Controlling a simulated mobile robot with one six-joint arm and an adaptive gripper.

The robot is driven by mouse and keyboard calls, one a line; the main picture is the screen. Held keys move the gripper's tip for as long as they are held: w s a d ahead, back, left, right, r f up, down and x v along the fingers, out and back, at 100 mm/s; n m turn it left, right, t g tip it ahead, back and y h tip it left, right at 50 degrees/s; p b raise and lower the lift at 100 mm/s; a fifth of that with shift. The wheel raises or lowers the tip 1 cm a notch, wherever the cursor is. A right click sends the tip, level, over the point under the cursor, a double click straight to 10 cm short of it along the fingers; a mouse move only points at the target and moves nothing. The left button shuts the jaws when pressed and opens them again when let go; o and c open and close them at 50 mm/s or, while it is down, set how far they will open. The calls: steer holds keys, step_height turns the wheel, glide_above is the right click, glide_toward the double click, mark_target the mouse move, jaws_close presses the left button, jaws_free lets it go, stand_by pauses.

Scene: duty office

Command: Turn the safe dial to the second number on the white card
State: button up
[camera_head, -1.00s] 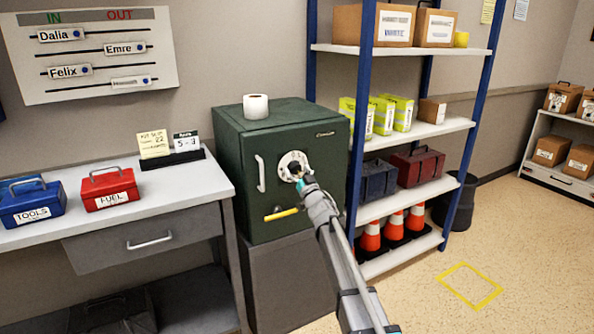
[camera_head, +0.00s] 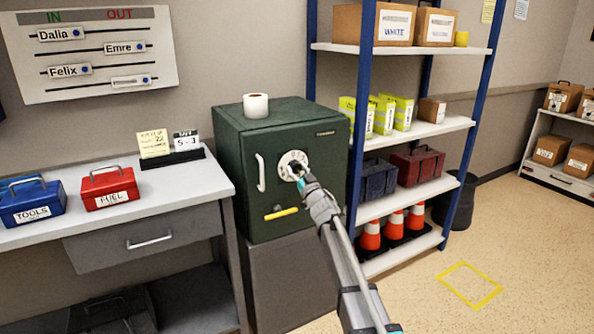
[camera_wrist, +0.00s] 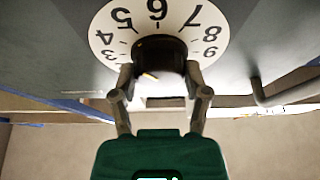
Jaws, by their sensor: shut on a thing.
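The green safe (camera_head: 235,185) stands upright with a round white dial (camera_head: 284,161) on its door. My gripper (camera_head: 299,172) reaches the dial from the lower right. In the wrist view, my gripper (camera_wrist: 160,82) is shut on the dial's dark central knob (camera_wrist: 155,50). The white number ring (camera_wrist: 101,40) shows 5, 6 and 7 along the top of that view, with other digits at the sides; its lower part is hidden. A small orange mark shows on the knob. The white card (camera_head: 186,142) on the desk reads 5 - 3, under a dark heading too small to read.
A pale handle (camera_head: 260,173) and a yellow bar (camera_head: 281,214) are on the safe door. A paper roll (camera_head: 255,105) stands on top. A yellow slip (camera_head: 154,144) is beside the white card. The blue-framed shelf (camera_head: 430,128) stands close right of the safe.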

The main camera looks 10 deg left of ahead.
steer(key=n+g+y, duration=0.1)
steer(key=n, duration=0.2)
steer(key=n+g+y+p, duration=0.1)
steer(key=n, duration=0.2)
steer(key=n+g+y, duration=0.1)
steer(key=n, duration=0.2)
steer(key=shift+w+r+g, duration=0.15)
steer(key=shift+g, duration=0.15)
steer(key=n+g+p, duration=0.1)
steer(key=n, duration=0.2)
steer(key=n+g+p, duration=0.1)
steer(key=n, duration=0.1)
steer(key=shift+n+y, duration=0.3)
steer(key=shift+n, duration=0.1)
steer(key=shift+g, duration=0.3)
steer(key=o, duration=1.1)
steer(key=shift+o, duration=0.2)
steer(key=shift+f, duration=0.2)
